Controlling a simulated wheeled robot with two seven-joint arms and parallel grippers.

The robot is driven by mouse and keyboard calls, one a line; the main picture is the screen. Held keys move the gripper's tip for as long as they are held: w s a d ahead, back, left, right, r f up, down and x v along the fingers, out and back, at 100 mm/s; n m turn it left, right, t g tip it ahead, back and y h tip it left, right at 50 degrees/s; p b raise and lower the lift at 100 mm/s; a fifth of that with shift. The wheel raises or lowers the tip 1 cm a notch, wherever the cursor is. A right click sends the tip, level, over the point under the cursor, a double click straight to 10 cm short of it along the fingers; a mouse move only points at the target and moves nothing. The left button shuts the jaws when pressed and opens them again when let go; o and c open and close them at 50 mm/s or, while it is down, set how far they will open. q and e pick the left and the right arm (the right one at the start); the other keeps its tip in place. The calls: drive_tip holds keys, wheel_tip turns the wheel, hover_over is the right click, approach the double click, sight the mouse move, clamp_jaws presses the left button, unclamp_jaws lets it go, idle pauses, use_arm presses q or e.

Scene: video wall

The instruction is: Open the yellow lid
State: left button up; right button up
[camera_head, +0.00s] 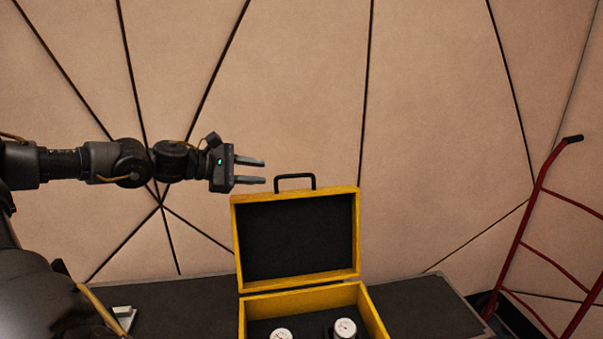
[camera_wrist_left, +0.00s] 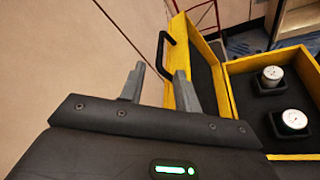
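The yellow lid (camera_head: 296,237) stands upright, swung open at the back of the yellow case (camera_head: 374,312), with its black inner lining facing me. A black handle (camera_head: 295,178) sits on the lid's top edge. My left gripper (camera_head: 265,171) is open and empty, its two fingers apart, just left of the handle and a little above the lid's top left corner. In the left wrist view the fingers (camera_wrist_left: 158,88) are spread, and the lid (camera_wrist_left: 200,55) and handle (camera_wrist_left: 165,52) lie beyond them without contact that I can make out. My right gripper is not in view.
Two white round gauges (camera_head: 345,327) sit inside the case. The case rests on a dark table (camera_head: 425,308) with bare room on both sides. A small white object (camera_head: 124,316) lies at the left. A red hand truck (camera_head: 536,215) stands at the right, before a panelled beige wall.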

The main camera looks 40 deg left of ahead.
sight(291, 176)
use_arm(q)
drive_tip(key=shift+s+d+r+p, duration=0.1)
drive_tip(key=shift+d+r+p, duration=0.1)
drive_tip(key=shift+p, duration=0.1)
drive_tip(key=p+x, duration=0.3)
drive_tip(key=x, duration=0.3)
drive_tip(key=shift+a+r, duration=0.15)
drive_tip(key=shift+p+x, duration=1)
drive_tip(key=shift+x, duration=0.1)
drive_tip(key=shift+f+p+x, duration=0.2)
drive_tip(key=shift+p+x, duration=0.25)
drive_tip(key=shift+x, duration=0.65)
clamp_jaws()
